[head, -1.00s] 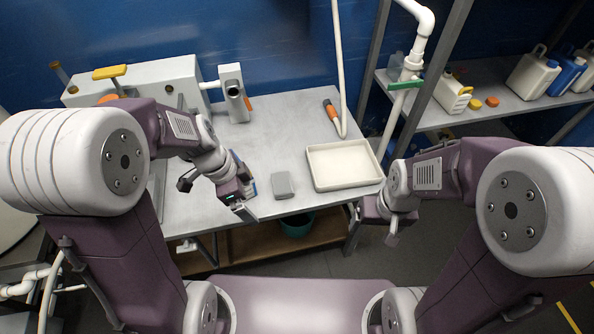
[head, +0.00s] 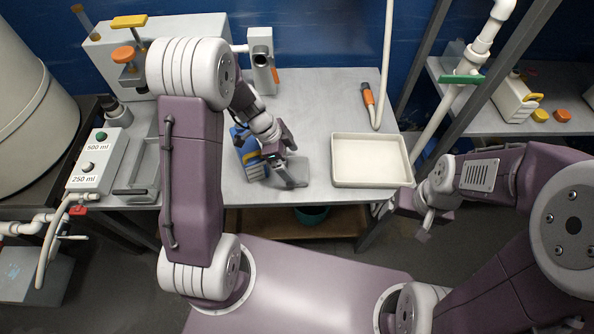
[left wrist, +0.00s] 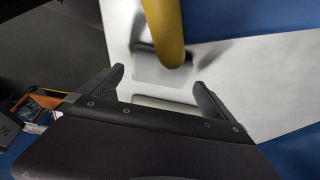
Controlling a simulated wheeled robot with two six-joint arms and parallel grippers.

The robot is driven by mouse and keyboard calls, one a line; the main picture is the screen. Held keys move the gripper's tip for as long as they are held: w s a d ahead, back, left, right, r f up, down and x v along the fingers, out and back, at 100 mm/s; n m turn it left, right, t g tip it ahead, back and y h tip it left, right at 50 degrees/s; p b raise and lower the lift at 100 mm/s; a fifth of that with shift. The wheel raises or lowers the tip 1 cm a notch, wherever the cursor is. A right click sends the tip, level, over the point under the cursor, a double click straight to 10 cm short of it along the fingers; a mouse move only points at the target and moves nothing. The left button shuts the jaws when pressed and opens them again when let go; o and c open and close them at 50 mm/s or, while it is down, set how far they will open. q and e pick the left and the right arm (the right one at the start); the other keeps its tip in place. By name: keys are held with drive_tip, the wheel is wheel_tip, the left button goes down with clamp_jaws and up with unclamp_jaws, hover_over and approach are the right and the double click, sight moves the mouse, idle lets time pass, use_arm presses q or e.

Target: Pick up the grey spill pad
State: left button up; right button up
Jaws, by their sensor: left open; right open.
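The grey spill pad (head: 298,168) lies flat on the grey bench near its front edge, partly hidden by my left gripper. My left gripper (head: 287,178) is open and empty, low over the pad's left part in the head view. In the left wrist view its two fingers (left wrist: 162,92) stand apart, and a light grey rounded edge, probably the pad (left wrist: 165,102), shows between them. I cannot tell whether the fingers touch the pad. My right gripper (head: 424,228) is open and empty off the bench's right front corner.
A blue and yellow object (head: 246,150) stands just left of the pad; yellow also looms in the left wrist view (left wrist: 165,30). A white tray (head: 371,183) sits to the right. An orange-handled tool (head: 368,98) lies behind.

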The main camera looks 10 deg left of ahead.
sight(296, 168)
use_arm(q)
drive_tip(key=x, duration=0.3)
drive_tip(key=shift+s, duration=0.15)
drive_tip(key=shift+w+d+f, duration=0.1)
drive_tip(key=shift+w+f, duration=0.1)
drive_tip(key=shift+f, duration=0.15)
drive_tip(key=shift+s+r, duration=0.1)
drive_tip(key=c, duration=1.1)
wheel_tip(296, 168, up, 4)
drive_tip(key=s+d+r, duration=0.5)
drive_tip(key=d+r, duration=0.2)
drive_tip(key=d, duration=0.3)
drive_tip(key=shift+s+p, duration=0.25)
drive_tip(key=shift+p, duration=0.15)
drive_tip(key=shift+d, duration=0.1)
